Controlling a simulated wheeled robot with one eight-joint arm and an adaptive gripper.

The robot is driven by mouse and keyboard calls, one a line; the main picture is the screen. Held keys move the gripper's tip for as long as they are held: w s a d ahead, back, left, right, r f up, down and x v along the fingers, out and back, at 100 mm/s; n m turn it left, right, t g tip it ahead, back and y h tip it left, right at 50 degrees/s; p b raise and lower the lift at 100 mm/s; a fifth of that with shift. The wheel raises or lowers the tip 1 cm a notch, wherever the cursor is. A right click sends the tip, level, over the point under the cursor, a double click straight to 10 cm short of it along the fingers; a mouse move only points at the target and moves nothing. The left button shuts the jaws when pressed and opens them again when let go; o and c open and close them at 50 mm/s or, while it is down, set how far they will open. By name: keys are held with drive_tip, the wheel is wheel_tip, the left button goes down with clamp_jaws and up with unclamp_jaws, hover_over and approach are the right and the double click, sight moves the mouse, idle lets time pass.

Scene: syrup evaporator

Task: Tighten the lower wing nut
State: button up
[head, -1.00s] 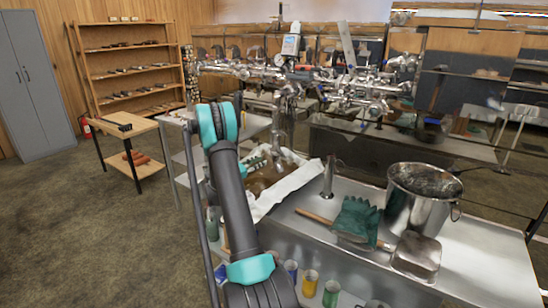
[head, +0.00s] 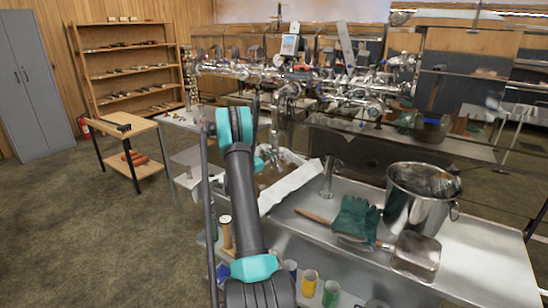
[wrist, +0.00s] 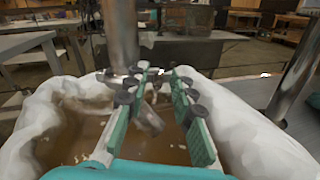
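The lower wing nut cannot be picked out with certainty in either view. In the wrist view, my gripper (wrist: 164,76) points forward over a cloth-lined basin, with its two teal-faced fingers apart and a gap between them. A metal vertical pipe (wrist: 121,35) stands just beyond and left of the fingers. A short metal spout-like piece (wrist: 150,118) shows between the fingers, low over brown liquid (wrist: 75,122); I cannot tell whether they touch it. In the head view, the pipework (head: 290,90) runs above the basin, and my arm hides much of my gripper.
White cloth (wrist: 262,145) bulges along both sides of my gripper; it also shows in the head view (head: 290,187). A metal bucket (head: 420,207), green gloves (head: 355,218) and a scoop (head: 415,252) occupy the steel bench. Several small cups, including a yellow one (head: 310,282), stand below.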

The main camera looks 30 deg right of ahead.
clamp_jaws()
drive_tip(key=shift+s+m, duration=0.1)
drive_tip(key=shift+m, duration=0.2)
drive_tip(key=shift+w+f+m, duration=0.1)
drive_tip(key=shift+f+m, duration=0.35)
drive_tip(key=shift+m, duration=4.85)
drive_tip(key=shift+w+f+m, duration=0.1)
drive_tip(key=shift+f+m, duration=0.4)
drive_tip(key=shift+m, duration=4.8)
drive_tip(key=shift+w+f+m, duration=0.1)
drive_tip(key=shift+f+m, duration=0.35)
drive_tip(key=shift+m, duration=4.85)
